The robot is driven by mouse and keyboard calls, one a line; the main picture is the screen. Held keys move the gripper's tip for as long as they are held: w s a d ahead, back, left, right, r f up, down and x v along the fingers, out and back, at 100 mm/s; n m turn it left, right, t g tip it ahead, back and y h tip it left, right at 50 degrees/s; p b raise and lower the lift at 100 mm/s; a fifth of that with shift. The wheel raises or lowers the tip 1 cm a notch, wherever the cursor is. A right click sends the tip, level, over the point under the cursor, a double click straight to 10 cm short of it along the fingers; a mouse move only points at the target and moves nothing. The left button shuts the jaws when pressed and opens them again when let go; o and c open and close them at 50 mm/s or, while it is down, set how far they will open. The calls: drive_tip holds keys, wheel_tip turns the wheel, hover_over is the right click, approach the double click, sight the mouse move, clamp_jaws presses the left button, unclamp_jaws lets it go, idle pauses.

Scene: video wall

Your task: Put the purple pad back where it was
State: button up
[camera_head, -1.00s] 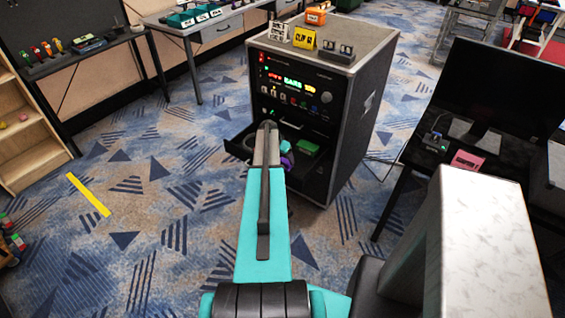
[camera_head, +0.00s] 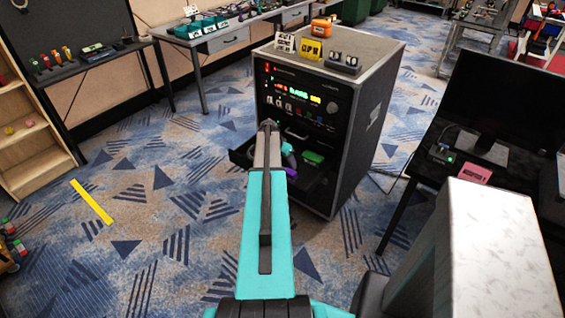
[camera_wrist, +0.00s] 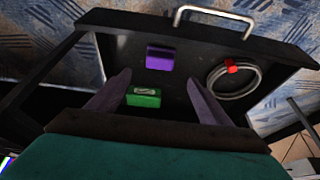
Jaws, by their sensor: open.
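The purple pad (camera_wrist: 160,57) lies in the open black drawer (camera_wrist: 118,24), close to the drawer's front panel with the handle, in the wrist view. In the head view a bit of the purple pad (camera_head: 291,172) shows beside my arm. My gripper (camera_wrist: 158,78) is open above the drawer, its two fingers apart and nothing between them in its grip. The pad lies beyond the fingertips, roughly between them in the picture. Whether the fingers are near its height I cannot tell.
A green box (camera_wrist: 144,97) lies in the drawer nearer my gripper, and a coiled cable with a red tie (camera_wrist: 231,68) lies to the right. The drawer belongs to a black cabinet (camera_head: 352,140) with small signs on top. A desk with a monitor (camera_head: 495,95) stands at the right.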

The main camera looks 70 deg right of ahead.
idle(0.4)
drive_tip(key=w+a+f+n+y, duration=0.1)
drive_tip(key=w+a+f+n, duration=0.2)
drive_tip(key=a, duration=0.4)
drive_tip(key=w+a+f, duration=0.3)
drive_tip(key=w+a, duration=0.2)
drive_tip(key=a, duration=0.2)
drive_tip(key=w+a+f+n+y, duration=0.1)
drive_tip(key=w+a+f+n, duration=0.1)
drive_tip(key=w+a+f, duration=0.3)
drive_tip(key=w+a+f+n+y, duration=0.1)
drive_tip(key=a+f+n, duration=0.15)
drive_tip(key=a, duration=0.95)
drive_tip(key=w+a+f+n+y, duration=0.1)
drive_tip(key=a+f+n, duration=0.15)
drive_tip(key=a, duration=0.85)
drive_tip(key=s+a+f+n+g, duration=0.1)
drive_tip(key=s+a+f+n, duration=0.15)
drive_tip(key=a, duration=0.75)
drive_tip(key=s+a+f+n+g, duration=0.1)
drive_tip(key=s+a+n, duration=0.15)
drive_tip(key=a, duration=0.65)
drive_tip(key=s+a+n+g, duration=0.2)
drive_tip(key=s+a+n, duration=0.4)
drive_tip(key=s+a, duration=0.6)
drive_tip(key=a, duration=0.2)
drive_tip(key=shift+s+a+f+g, duration=0.15)
drive_tip(key=shift+s+a+g, duration=0.15)
drive_tip(key=shift+s, duration=0.05)
